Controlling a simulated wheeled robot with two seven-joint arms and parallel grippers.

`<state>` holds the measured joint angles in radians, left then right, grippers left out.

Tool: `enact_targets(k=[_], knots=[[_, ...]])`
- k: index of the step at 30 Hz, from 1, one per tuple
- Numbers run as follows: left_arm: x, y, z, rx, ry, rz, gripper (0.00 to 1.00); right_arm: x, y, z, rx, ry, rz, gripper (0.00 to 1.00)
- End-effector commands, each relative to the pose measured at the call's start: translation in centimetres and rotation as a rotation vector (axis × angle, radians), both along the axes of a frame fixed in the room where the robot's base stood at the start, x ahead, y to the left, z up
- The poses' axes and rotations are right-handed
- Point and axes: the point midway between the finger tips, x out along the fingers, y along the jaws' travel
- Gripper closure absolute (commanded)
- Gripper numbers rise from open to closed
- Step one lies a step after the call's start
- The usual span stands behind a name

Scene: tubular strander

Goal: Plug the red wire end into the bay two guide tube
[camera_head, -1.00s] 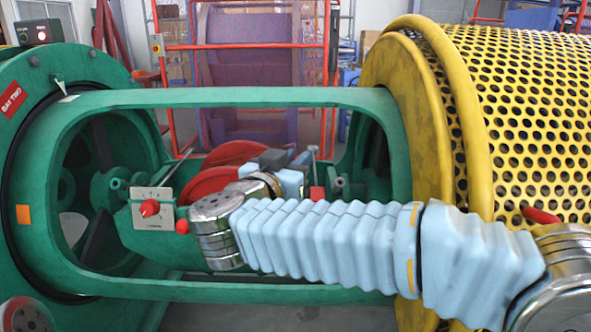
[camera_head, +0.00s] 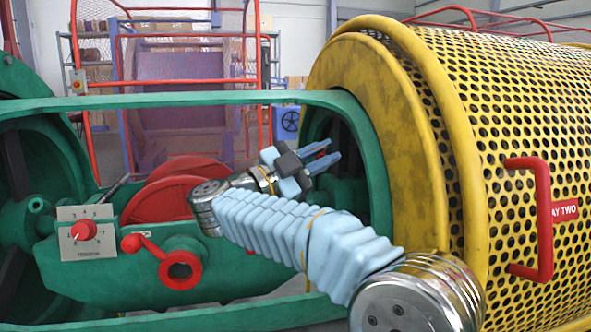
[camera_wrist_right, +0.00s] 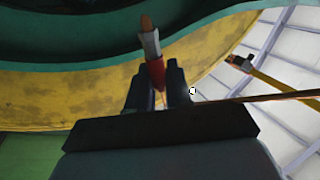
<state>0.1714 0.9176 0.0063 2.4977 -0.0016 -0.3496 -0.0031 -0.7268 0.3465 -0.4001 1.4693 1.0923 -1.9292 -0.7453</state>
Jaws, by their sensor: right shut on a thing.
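My right gripper (camera_head: 327,155) reaches over the green cradle toward the green ring beside the yellow flange. In the right wrist view, its fingers (camera_wrist_right: 158,85) are shut on the red wire end (camera_wrist_right: 156,72). The wire end has a pale metal sleeve and a copper-coloured tip pointing up the picture, toward the green and yellow rims. I cannot identify the bay two guide tube in either view. My left gripper is not in view.
The yellow flange (camera_head: 375,130) and the green frame's top bar (camera_head: 180,103) lie close around my right arm. A red handle (camera_head: 540,220) sticks out from the guard. A dial panel (camera_head: 85,236) and red crank (camera_head: 180,270) are at lower left.

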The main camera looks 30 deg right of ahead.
Motion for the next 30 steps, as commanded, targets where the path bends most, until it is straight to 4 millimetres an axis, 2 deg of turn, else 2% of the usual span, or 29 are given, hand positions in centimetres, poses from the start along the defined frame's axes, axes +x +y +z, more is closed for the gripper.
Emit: enact_targets(k=[13, 30], knots=[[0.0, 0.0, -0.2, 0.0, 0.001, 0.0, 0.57, 0.3, -0.1, -0.2, -0.003, -0.003, -0.003, 1.0], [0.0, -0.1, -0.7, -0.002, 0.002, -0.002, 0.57, 4.1, -1.0, -3.4, -0.003, -0.002, -0.003, 1.0]])
